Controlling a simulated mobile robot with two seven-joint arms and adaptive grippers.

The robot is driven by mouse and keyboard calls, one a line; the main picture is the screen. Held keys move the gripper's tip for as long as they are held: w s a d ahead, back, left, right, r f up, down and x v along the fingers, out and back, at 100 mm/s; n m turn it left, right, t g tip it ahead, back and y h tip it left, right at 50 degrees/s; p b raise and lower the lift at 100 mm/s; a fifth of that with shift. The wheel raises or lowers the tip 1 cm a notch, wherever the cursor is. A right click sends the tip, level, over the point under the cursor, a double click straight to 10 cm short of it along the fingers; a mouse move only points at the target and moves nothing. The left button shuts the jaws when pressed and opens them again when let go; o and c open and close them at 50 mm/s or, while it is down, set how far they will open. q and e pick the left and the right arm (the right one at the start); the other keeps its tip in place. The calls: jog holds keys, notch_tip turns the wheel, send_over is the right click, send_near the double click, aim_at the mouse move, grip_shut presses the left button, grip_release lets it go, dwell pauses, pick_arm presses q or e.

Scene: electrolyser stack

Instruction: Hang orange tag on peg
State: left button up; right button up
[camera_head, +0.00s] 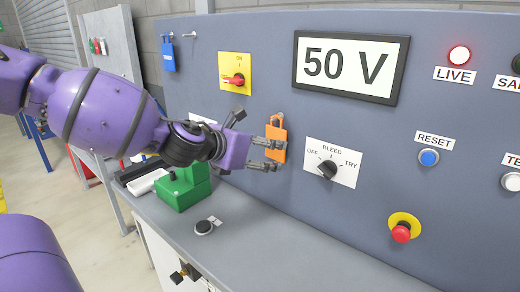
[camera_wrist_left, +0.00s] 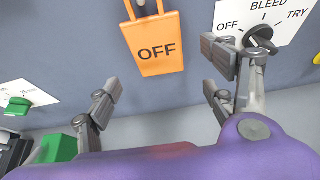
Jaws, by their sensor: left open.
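The orange tag (camera_head: 277,146) hangs upright against the grey-blue panel, just left of the BLEED dial, with its upper loop at a small peg (camera_head: 279,116). In the left wrist view the tag (camera_wrist_left: 155,48) reads OFF, and its loop runs up out of the top of the picture, so I cannot tell how it sits on the peg. My left gripper (camera_head: 270,154) is open in front of the tag. In the left wrist view its fingers (camera_wrist_left: 167,80) stand wide apart, to either side of and below the tag, with nothing between them. My right gripper is not in view.
The panel carries a BLEED dial (camera_head: 328,169), a yellow-backed red switch (camera_head: 234,79), a red stop button (camera_head: 401,233) and a 50 V display (camera_head: 348,65). A blue tag (camera_head: 168,56) hangs at upper left. A green box (camera_head: 182,190) stands on the grey bench (camera_head: 290,246), clear towards the right.

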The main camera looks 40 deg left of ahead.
pick_arm(q)
jog(key=shift+s+r, duration=0.1)
jog(key=shift+s, duration=0.05)
jog(key=v, duration=1.1)
jog(key=shift+s, duration=0.35)
jog(key=shift+r, duration=0.1)
